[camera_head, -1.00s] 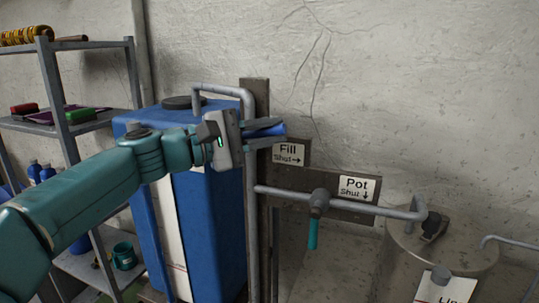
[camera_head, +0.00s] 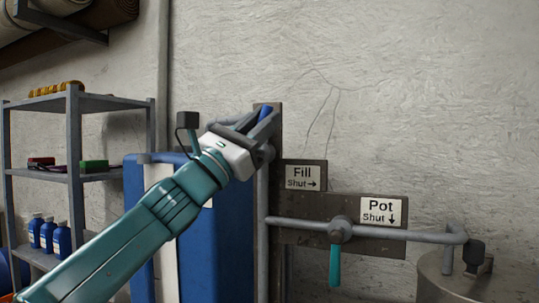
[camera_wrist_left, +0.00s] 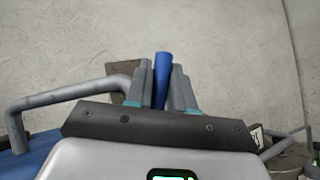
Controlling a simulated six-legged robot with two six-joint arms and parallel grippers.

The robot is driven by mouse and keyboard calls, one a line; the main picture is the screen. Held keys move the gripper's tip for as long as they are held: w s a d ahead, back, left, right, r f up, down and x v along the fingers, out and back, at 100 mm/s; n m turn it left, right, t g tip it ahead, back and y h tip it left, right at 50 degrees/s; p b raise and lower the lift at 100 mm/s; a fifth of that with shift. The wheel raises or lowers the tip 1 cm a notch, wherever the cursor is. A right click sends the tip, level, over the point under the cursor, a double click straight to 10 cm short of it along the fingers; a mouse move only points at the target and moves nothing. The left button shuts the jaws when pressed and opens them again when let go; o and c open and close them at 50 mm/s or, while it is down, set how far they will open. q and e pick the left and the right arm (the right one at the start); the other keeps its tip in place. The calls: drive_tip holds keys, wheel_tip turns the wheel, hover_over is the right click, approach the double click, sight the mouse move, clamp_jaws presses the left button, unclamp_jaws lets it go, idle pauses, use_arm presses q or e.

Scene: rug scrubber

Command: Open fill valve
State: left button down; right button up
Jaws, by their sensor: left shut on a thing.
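The blue fill valve handle (camera_head: 266,112) points up beside the top of the vertical pipe. My left gripper (camera_head: 258,122) is shut on it. In the left wrist view the blue handle (camera_wrist_left: 162,72) stands between the two grey fingers, which hide its sides. The valve body is hidden behind the gripper. The Fill sign (camera_head: 303,177), reading "Shut" with an arrow to the right, is just right of and below the gripper. My right gripper is not in view.
The Pot sign (camera_head: 381,212) and a valve with a teal handle (camera_head: 335,266) hanging down are at lower right. A blue tank (camera_head: 228,240) stands behind my left arm. A shelf rack (camera_head: 75,140) is at left. The wall above is clear.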

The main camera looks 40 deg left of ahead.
use_arm(q)
drive_tip(key=n+t+y+b, duration=0.1)
drive_tip(key=n+y+b, duration=0.1)
drive_tip(key=n, duration=0.1)
drive_tip(key=a+n+y+b, duration=0.1)
drive_tip(key=n+y+b, duration=0.1)
drive_tip(key=y, duration=0.1)
drive_tip(key=shift+a+f+n+t, duration=0.15)
drive_tip(key=shift+f+n+t, duration=0.05)
drive_tip(key=shift+n+t, duration=0.2)
drive_tip(key=shift+s+a+r+n+y+b, duration=0.1)
drive_tip(key=shift+a+n+y+b, duration=0.1)
drive_tip(key=shift+n+y+b, duration=0.4)
drive_tip(key=shift+a+r+n+y+b, duration=0.15)
drive_tip(key=shift+n+y+b, duration=0.1)
drive_tip(key=shift+n+y, duration=0.65)
drive_tip(key=c, duration=1.1)
unclamp_jaws()
drive_tip(key=shift+a, duration=0.15)
drive_tip(key=shift+s, duration=0.1)
drive_tip(key=shift+s+f, duration=0.1)
drive_tip(key=b+v, duration=1.3)
drive_tip(key=v, duration=0.3)
drive_tip(key=shift+w+f+b, duration=0.2)
drive_tip(key=shift+w+b, duration=0.05)
drive_tip(key=shift+b, duration=0.05)
